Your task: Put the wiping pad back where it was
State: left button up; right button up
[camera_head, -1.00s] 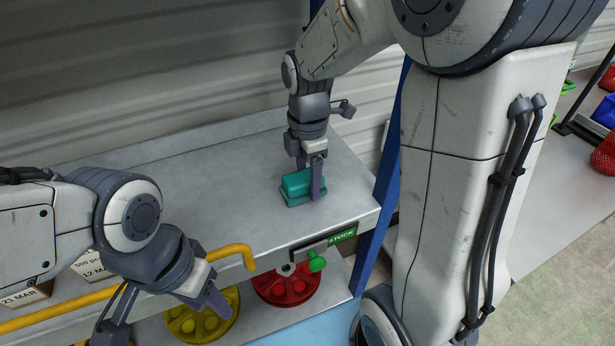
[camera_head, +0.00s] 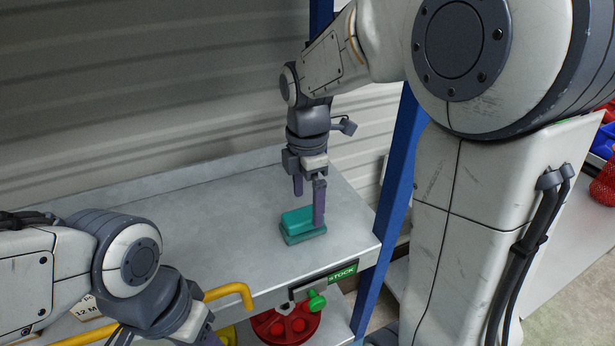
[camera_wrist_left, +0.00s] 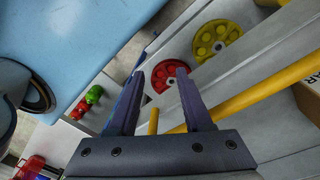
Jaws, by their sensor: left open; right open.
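The wiping pad is a teal block (camera_head: 302,226) lying flat on the grey shelf top (camera_head: 210,215), near its right end, in the head view. My right gripper (camera_head: 308,208) points down over the pad and is open. Its far finger ends above and behind the pad; its near finger overlaps the pad's right side in the picture, and I cannot tell whether it touches. My left gripper is at the bottom left of the head view, its tips cut off. In the left wrist view it (camera_wrist_left: 160,75) is open with nothing between its fingers. The pad is not in that view.
A yellow rail (camera_head: 232,291) runs along the shelf front beside a green STOCK label (camera_head: 342,273) and a green knob (camera_head: 317,301). A red disc (camera_head: 287,324) sits on the lower shelf. A blue post (camera_head: 402,165) stands at the right. The shelf left of the pad is clear.

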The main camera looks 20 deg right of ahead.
aim_at(307, 213)
notch_tip(307, 213, up, 7)
jog(key=s+a+f+m, duration=0.5)
jog(key=s+a, duration=0.1)
jog(key=s, duration=0.3)
jog(key=s+a+f+m+y, duration=0.1)
jog(key=s+a+f+m, duration=0.5)
jog(key=s, duration=0.3)
jog(key=shift+a, duration=0.7)
